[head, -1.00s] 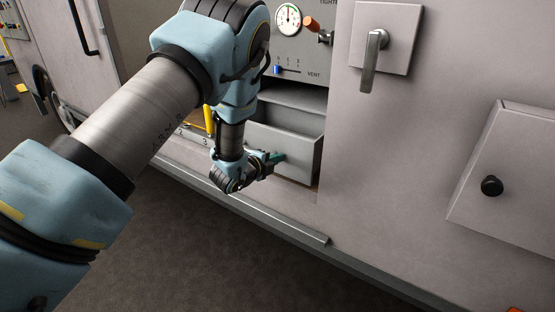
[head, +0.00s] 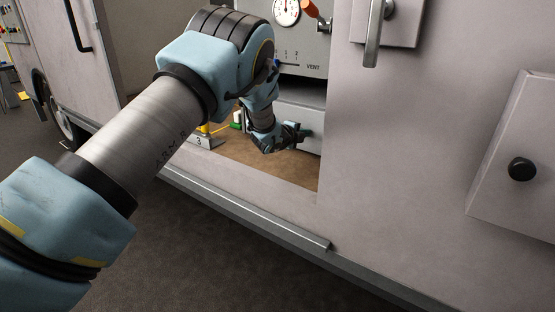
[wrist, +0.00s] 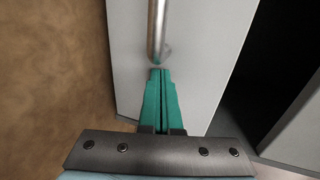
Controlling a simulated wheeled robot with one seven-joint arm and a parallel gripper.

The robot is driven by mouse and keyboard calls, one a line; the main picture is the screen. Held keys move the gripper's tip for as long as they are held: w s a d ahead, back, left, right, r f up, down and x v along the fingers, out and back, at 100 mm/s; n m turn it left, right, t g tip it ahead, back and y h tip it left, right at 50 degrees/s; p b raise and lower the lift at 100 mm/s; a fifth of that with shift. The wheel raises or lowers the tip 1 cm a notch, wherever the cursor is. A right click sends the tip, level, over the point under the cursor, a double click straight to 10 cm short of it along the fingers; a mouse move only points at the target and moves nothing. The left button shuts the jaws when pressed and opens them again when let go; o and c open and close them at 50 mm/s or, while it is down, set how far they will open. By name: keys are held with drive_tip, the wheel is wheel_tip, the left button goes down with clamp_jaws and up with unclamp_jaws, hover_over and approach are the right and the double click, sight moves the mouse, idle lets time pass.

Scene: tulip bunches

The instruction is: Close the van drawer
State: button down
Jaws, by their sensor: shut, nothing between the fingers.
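The van drawer (head: 312,121) is a grey front in the van's side opening, below the gauge panel. In the head view it sits well back in the opening, partly hidden by my arm. In the wrist view its light grey front (wrist: 205,60) has a metal bar handle (wrist: 157,30). My gripper (head: 306,133) is at the drawer front. In the wrist view my gripper's green fingers (wrist: 159,75) are shut with nothing between them, tips at the drawer face near the end of the handle. I cannot tell whether they touch it. A dark gap shows beside the drawer in the wrist view.
The brown compartment floor (head: 270,165) lies bare in front of the drawer. A panel with a dial (head: 286,12) is above it. A lever handle (head: 374,35) and a box with a black knob (head: 521,169) are on the right. A metal sill (head: 250,205) runs below.

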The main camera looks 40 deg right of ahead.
drive_tip(key=shift+w+d+r, duration=0.1)
drive_tip(key=shift+d+r, duration=0.05)
drive_tip(key=shift+d, duration=0.3)
drive_tip(key=shift+w+d+r, duration=0.1)
drive_tip(key=shift+d, duration=0.35)
